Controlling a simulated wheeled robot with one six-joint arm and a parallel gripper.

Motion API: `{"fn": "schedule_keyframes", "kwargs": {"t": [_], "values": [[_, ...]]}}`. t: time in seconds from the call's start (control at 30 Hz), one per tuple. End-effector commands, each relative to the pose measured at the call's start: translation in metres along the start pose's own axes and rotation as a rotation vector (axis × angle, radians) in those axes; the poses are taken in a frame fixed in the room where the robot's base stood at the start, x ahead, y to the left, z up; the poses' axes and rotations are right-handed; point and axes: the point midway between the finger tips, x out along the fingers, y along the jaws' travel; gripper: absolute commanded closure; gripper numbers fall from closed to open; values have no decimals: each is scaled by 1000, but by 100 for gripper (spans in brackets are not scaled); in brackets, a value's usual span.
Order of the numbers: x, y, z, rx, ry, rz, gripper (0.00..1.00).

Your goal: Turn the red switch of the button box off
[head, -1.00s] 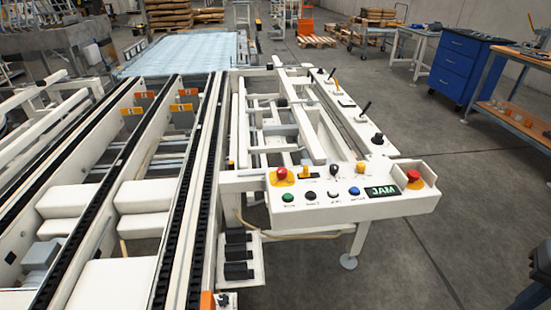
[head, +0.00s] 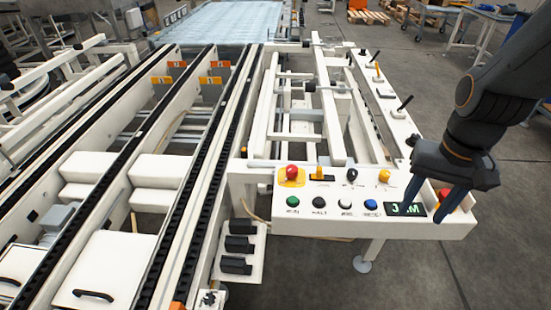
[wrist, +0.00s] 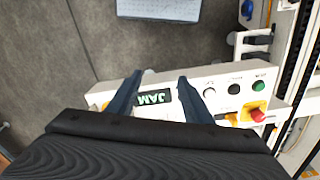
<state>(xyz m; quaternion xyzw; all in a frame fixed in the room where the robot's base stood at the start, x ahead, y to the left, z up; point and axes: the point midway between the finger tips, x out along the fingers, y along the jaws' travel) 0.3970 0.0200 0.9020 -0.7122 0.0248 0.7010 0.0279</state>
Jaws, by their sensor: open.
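The white button box (head: 330,220) stands at the front right of the machine. On its left end, a red mushroom-shaped knob (head: 292,171) sits on a yellow plate; the knob also shows in the wrist view (wrist: 258,116). A second red knob (head: 444,197) sits at the right end, partly hidden by my gripper. My gripper (head: 425,212) is open and empty over the right end, its fingers around the green JAM display (head: 405,209). In the wrist view my gripper (wrist: 160,82) points at the panel edge by the JAM display (wrist: 153,98). I cannot tell whether the fingertips touch anything.
A green button (head: 292,202), a black button (head: 319,202), a white button (head: 345,203) and a blue button (head: 371,205) line the front of the panel. Small levers stand behind them. Chain conveyor rails (head: 185,210) run on the left. Open floor lies to the right.

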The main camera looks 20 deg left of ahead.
Motion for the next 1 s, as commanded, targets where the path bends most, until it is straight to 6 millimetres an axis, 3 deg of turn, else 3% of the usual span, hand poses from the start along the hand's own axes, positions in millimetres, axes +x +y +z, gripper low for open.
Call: {"fn": "schedule_keyframes", "kwargs": {"t": [0.17,0.23,0.4,0.5,0.6,0.7,1.0], "values": [[-6,-82,-62,156,-7,1,54],[-5,-126,-82,235,-11,2,54],[4,-229,-107,412,-14,7,54],[10,-274,-110,492,-15,8,54],[14,-302,-110,547,-15,10,54],[19,-315,-110,577,-15,11,54],[56,-316,-109,588,-16,13,54]]}}
